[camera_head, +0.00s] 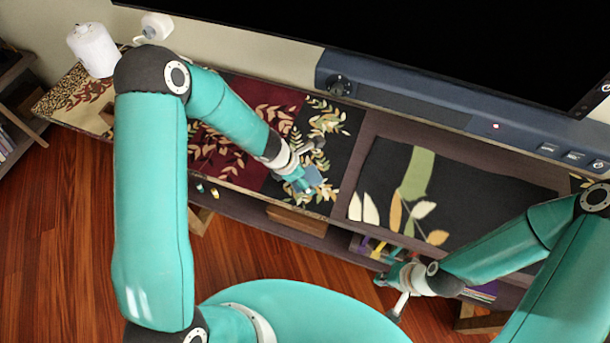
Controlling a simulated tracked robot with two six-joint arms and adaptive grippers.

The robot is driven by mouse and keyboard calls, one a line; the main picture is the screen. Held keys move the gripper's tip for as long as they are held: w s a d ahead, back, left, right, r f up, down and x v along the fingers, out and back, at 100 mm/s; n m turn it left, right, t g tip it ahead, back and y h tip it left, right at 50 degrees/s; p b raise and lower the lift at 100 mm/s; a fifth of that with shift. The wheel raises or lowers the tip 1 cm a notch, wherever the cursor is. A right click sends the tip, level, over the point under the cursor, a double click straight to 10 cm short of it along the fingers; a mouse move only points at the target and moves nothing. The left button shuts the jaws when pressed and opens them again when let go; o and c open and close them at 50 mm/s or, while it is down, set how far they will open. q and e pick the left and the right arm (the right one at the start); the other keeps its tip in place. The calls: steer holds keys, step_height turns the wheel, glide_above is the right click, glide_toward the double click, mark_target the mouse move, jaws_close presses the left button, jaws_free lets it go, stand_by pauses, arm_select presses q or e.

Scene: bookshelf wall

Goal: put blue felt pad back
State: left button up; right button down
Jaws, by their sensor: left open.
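A small blue-grey piece (313,175), which looks like the blue felt pad, shows at the fingers of my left gripper (308,166), above the dark leaf-patterned cloth on the shelf top. My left gripper is open; its fingers partly cover the piece, and I cannot tell whether they touch it. My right gripper (391,292) hangs in front of the shelf's front edge, with its fingers spread and nothing between them.
The long shelf top (372,125) carries patterned cloths, including a black one with leaves (460,190). A white bottle (94,50) stands at the far left. A dark screen (430,40) and blue-grey bar (430,95) rise behind. Books (375,248) sit below. Wooden floor (60,230) is open at left.

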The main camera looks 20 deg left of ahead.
arm_select(q)
steer(key=shift+r, duration=0.1)
steer(key=p+v, duration=0.8)
steer(key=v, duration=0.3)
steer(key=s+d+f+m+g, duration=0.1)
steer(key=s+d+f+m, duration=0.2)
steer(key=s+m, duration=0.5)
steer(key=s+d+f+m+g, duration=0.1)
steer(key=s+d+f+m, duration=0.2)
steer(key=s+m, duration=0.4)
steer(key=f+m, duration=0.1)
steer(key=m, duration=0.8)
steer(key=shift+s+g+h, duration=0.3)
steer(key=shift+s, duration=0.1)
steer(key=shift+f+m, duration=0.1)
steer(key=shift+m, duration=0.2)
